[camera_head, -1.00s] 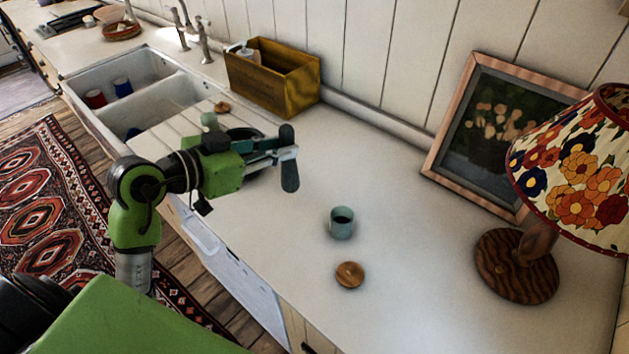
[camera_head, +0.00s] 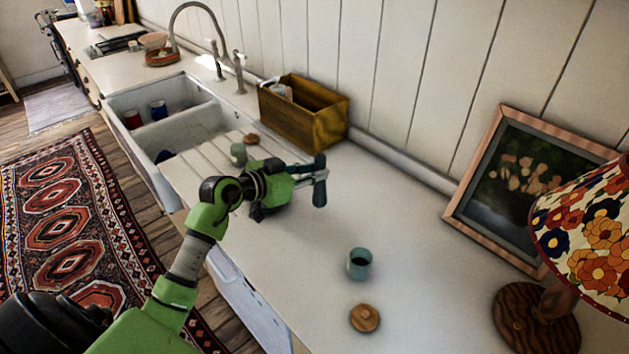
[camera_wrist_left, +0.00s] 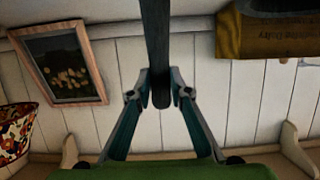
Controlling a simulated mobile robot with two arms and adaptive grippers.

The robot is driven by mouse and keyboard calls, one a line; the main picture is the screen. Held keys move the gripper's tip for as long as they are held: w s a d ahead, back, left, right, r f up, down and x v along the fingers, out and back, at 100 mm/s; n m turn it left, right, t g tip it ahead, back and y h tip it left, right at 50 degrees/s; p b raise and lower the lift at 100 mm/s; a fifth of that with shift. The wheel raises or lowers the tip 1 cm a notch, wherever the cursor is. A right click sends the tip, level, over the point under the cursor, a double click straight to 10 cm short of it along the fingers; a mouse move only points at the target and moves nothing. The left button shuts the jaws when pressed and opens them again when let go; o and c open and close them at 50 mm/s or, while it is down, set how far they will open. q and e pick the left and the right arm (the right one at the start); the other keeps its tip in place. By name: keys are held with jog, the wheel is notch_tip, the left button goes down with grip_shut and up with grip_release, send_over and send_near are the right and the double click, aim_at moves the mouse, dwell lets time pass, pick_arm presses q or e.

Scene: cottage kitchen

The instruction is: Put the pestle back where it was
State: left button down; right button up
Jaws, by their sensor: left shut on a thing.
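The dark pestle (camera_head: 320,181) is held upright in my left gripper (camera_head: 312,178), above the counter to the left of the green cup. In the left wrist view the pestle (camera_wrist_left: 155,45) is a long dark rod between the two fingers of the left gripper (camera_wrist_left: 160,88), which are shut on it. Its lower end looks rounded in that view. A dark shape under the gripper in the head view is mostly hidden, and I cannot tell what it is. My right gripper is not in view.
A green cup (camera_head: 360,264) and a round wooden lid (camera_head: 365,318) stand on the counter (camera_head: 300,270). A wooden box (camera_head: 303,110) stands at the wall. A framed picture (camera_head: 535,190) and a floral lamp (camera_head: 585,245) are at right. A sink (camera_head: 170,110) is at left.

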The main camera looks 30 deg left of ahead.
aim_at(315, 185)
pick_arm(q)
jog(key=shift+w+a+f, duration=0.1)
jog(key=shift+w+f, duration=0.3)
notch_tip(315, 185, down, 2)
jog(key=shift+f, duration=0.5)
jog(key=shift+f+p, duration=0.15)
jog(key=shift+p, duration=0.15)
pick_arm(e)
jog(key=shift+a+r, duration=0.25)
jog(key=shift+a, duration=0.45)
pick_arm(q)
jog(key=c, duration=1.9)
grip_release()
jog(key=shift+f, duration=0.1)
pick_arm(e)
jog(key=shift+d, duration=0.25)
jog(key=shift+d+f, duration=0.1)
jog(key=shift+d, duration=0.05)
